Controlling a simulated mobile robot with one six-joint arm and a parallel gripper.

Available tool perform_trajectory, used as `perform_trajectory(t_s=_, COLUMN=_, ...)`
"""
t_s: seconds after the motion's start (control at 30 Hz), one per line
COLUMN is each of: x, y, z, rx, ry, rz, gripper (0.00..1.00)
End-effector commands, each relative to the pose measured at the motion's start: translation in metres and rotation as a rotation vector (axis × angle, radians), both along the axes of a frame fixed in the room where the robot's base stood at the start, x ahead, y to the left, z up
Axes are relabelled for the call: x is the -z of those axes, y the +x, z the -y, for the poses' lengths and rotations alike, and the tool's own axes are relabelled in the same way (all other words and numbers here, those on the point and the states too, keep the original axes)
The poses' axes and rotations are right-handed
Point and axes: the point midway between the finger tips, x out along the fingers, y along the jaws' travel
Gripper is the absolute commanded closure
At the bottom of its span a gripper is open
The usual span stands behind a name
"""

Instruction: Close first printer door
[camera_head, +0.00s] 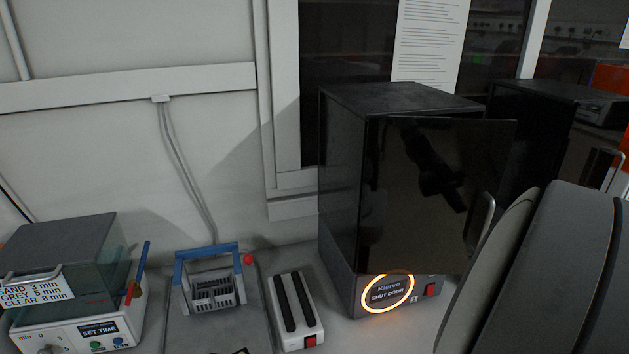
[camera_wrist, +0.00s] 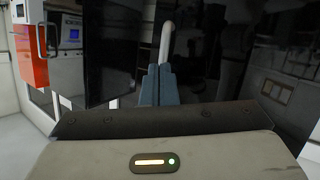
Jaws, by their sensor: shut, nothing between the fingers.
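The first printer (camera_head: 340,190) is a black box on the bench in the head view. Its glossy dark door (camera_head: 420,190) stands ajar, with the free right edge out past the body. A lit orange ring on its base reads "SHUT DOOR". The pale door handle (camera_head: 484,222) is at the door's right side; a pale curved handle (camera_wrist: 167,42) shows just beyond the fingertips in the wrist view. My gripper (camera_wrist: 157,70) is shut and empty, close to that handle; I cannot tell if they touch. In the head view my grey arm hides the gripper.
A second black printer (camera_head: 545,105) stands behind to the right. A white switch box (camera_head: 294,312), a blue-handled basket (camera_head: 209,280) and a timer unit (camera_head: 75,285) are on the bench at left. An orange cabinet (camera_wrist: 32,50) shows in the wrist view.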

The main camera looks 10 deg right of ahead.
Motion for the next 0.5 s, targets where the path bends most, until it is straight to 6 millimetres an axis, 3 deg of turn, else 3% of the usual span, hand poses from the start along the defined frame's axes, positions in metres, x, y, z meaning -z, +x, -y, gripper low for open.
perform_trajectory(t_s=0.03, x=0.017, y=-0.012, z=0.013, rx=-0.010, ry=0.008, rz=0.039, gripper=1.00)
perform_trajectory(t_s=0.2, x=0.032, y=-0.044, z=0.026, rx=-0.111, ry=0.047, rz=0.192, gripper=1.00)
perform_trajectory(t_s=0.4, x=0.037, y=-0.075, z=0.025, rx=-0.194, ry=0.095, rz=0.317, gripper=1.00)
perform_trajectory(t_s=0.5, x=0.036, y=-0.081, z=0.023, rx=-0.214, ry=0.106, rz=0.344, gripper=1.00)
